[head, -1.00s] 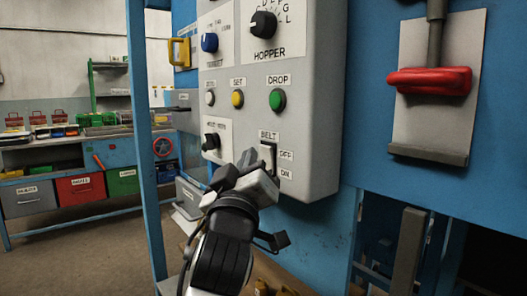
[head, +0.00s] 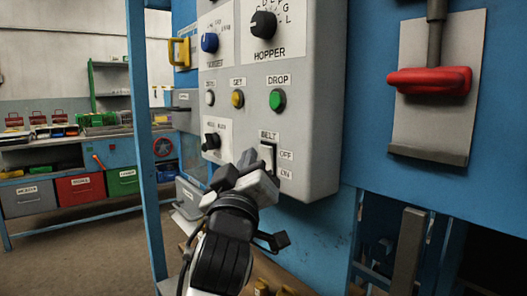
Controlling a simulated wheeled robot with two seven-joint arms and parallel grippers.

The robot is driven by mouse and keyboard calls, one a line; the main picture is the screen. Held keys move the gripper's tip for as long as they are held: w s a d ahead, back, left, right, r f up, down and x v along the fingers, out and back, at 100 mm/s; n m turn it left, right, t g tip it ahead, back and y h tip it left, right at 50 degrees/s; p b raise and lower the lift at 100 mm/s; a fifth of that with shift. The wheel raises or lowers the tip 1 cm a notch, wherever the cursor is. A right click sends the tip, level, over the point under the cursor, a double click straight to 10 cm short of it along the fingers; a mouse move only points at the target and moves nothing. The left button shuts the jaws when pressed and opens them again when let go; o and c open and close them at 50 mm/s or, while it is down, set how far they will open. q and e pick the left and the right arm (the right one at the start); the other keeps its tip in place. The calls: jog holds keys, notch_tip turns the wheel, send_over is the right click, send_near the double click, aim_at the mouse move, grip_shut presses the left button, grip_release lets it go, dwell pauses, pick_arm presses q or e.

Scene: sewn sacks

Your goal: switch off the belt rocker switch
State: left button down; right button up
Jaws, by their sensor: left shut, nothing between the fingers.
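The belt rocker switch (head: 267,156) is a pale rocker in a dark frame, low on the grey control panel (head: 318,120). The label BELT stands above it, with OFF and ON to its right, OFF above ON. My left gripper (head: 248,160) is shut and empty, its fingertips just left of the rocker. I cannot tell whether they touch it. The gripper hides part of the rocker's lower left side, and which way the rocker is tipped is hard to make out. My right gripper is out of view.
Above the rocker are a green DROP button (head: 277,100), a yellow button (head: 237,99) and the HOPPER knob (head: 263,24). A black knob (head: 211,141) sits to the left. A red handle (head: 429,81) stands out at the right. A blue post (head: 146,150) rises left of the panel.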

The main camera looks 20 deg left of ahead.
pick_arm(q)
jog(key=shift+w, duration=0.1)
dwell(0.4)
jog(key=shift+w+d, duration=0.2)
jog(key=shift+w, duration=0.1)
jog(key=shift+w+d+r, duration=0.1)
jog(key=shift+w+d, duration=0.05)
jog(key=shift+w, duration=0.1)
dwell(0.7)
jog(key=shift+s, duration=0.1)
jog(key=shift+s+a, duration=0.4)
jog(key=shift+s, duration=0.15)
jog(key=s, duration=0.1)
jog(key=s+a, duration=0.1)
jog(key=s, duration=0.1)
jog(key=s+a, duration=0.1)
jog(key=shift+s+a+f+p, duration=0.15)
jog(key=shift+a+f+p, duration=0.1)
jog(key=shift+f+p, duration=0.15)
dwell(0.5)
